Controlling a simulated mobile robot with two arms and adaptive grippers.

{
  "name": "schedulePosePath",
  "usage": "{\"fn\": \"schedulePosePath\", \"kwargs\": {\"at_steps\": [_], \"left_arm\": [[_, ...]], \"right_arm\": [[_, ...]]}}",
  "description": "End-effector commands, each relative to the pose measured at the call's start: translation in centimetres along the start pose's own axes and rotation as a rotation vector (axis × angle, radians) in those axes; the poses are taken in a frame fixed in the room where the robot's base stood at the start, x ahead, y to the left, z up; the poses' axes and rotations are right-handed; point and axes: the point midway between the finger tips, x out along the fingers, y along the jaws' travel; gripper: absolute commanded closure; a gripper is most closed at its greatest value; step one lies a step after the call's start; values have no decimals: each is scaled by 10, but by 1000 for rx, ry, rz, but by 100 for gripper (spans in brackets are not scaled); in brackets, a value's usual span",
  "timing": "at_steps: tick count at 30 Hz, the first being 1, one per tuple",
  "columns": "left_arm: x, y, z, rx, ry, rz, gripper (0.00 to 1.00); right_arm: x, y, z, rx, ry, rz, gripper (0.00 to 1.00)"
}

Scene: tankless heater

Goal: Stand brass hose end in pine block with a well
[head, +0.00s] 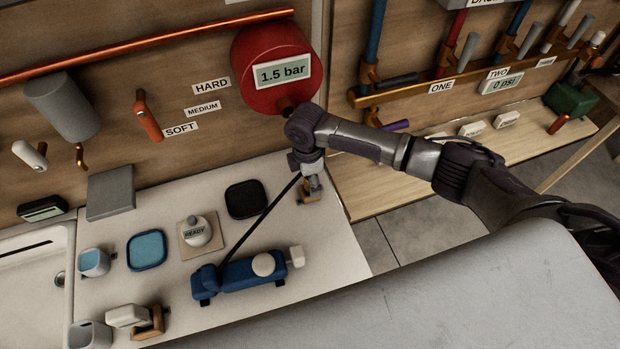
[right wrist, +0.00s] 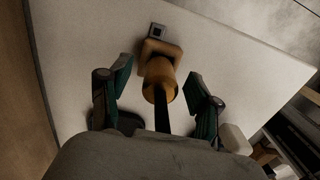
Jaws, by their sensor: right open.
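My right gripper (head: 308,176) is at the right part of the white counter, over the brass hose end. In the right wrist view the gripper (right wrist: 159,82) is open, with a green-padded finger on each side of the brass hose end (right wrist: 160,76) and visible gaps between. A black hose (right wrist: 161,112) runs from the hose end. The hose end is at a tan block, likely the pine block (right wrist: 151,47); it appears upright there, but how deep it sits in the well is hidden. The block also shows below the gripper in the head view (head: 305,196). My left gripper is out of view.
The black hose leads to a blue pump (head: 240,277) at the counter's front. A black tray (head: 246,200), a white bottle (head: 196,232) on a tan board and a blue tray (head: 147,250) stand to the left. A red tank (head: 262,92) hangs behind.

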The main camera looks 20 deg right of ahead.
Motion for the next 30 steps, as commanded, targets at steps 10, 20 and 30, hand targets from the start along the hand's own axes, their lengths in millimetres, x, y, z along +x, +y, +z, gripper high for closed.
{"fn": "schedulePosePath", "kwargs": {"at_steps": [10, 20, 30], "left_arm": [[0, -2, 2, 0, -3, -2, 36], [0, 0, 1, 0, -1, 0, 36], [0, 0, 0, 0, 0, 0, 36]], "right_arm": [[-2, 0, 0, 0, 0, 0, 31], [-59, 1, 0, 0, 1, 5, 31], [-113, 1, 0, 0, 0, 1, 31]]}}
